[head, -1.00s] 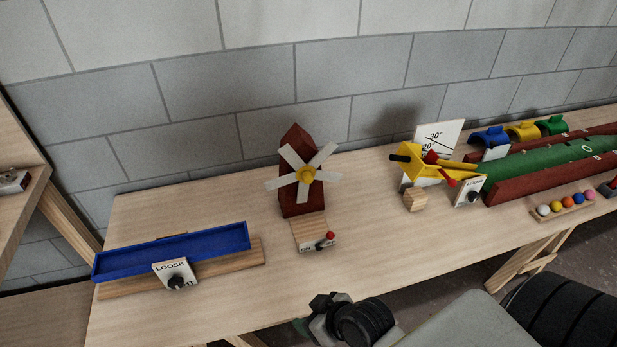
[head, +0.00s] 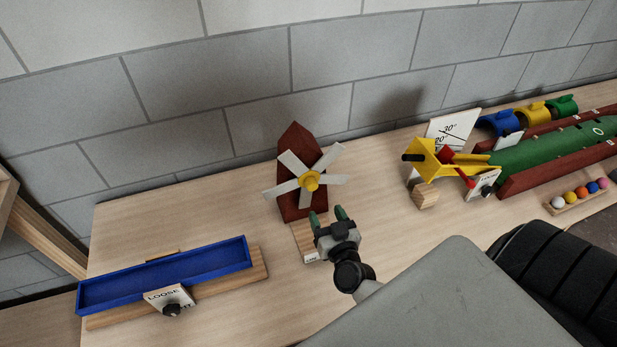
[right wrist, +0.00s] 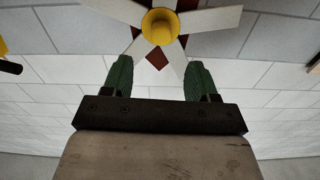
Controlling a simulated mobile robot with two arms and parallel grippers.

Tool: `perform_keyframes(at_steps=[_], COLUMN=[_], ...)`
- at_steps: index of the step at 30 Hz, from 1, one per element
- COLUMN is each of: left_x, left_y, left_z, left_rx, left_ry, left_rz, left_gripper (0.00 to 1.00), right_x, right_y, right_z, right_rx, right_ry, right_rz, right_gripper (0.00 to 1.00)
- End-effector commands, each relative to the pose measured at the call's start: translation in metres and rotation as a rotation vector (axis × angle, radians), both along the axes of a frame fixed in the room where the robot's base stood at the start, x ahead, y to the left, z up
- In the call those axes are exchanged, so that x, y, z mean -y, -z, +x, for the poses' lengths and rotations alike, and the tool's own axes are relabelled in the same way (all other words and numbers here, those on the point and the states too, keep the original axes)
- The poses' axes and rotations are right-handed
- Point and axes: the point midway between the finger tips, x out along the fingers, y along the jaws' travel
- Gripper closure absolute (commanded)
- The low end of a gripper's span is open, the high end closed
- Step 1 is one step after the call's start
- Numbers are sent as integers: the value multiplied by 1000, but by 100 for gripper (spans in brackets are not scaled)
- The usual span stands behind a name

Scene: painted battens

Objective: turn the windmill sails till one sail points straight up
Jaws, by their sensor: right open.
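The windmill has a dark red tower (head: 290,208) with several white sails around a yellow hub (head: 310,181). Two upper sails slant up, one to the left and one to the right; others point right, down and left. My right gripper (head: 328,215) is open and empty, just in front of and below the sails. In the right wrist view the yellow hub (right wrist: 159,26) lies above and between the open green fingertips (right wrist: 159,68), with a lower white sail (right wrist: 175,58) between them. I see no finger touching a sail. My left gripper is not in view.
The windmill's base plate with a white label (head: 311,257) is partly hidden by my right gripper. A blue tray (head: 165,280) stands left. A yellow device (head: 432,165), a green lane (head: 550,150) and several coloured balls (head: 581,194) are right.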

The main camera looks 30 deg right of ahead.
Motion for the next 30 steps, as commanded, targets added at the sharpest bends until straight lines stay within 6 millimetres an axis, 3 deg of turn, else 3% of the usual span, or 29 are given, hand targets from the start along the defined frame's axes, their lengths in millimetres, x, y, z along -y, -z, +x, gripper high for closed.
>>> perform_keyframes(at_steps=[4, 8, 11, 19, 29, 30], left_x=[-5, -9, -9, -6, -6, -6], left_y=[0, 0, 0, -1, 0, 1], left_z=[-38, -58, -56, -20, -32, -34], left_rx=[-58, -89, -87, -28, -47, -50], left_ry=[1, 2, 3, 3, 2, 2], left_rz=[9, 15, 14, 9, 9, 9], left_gripper=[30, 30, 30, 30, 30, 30], right_x=[6, 12, 16, 23, 23, 23], right_y=[-3, -2, -1, 0, -1, -1], right_z=[24, 50, 67, 95, 98, 98], right_rx=[4, 3, 1, 0, -1, -1], right_ry=[-2, -3, -4, -4, -4, -4], right_rz=[-3, -2, -3, -1, -1, -1], right_gripper=[41, 41, 41, 41, 41, 47])
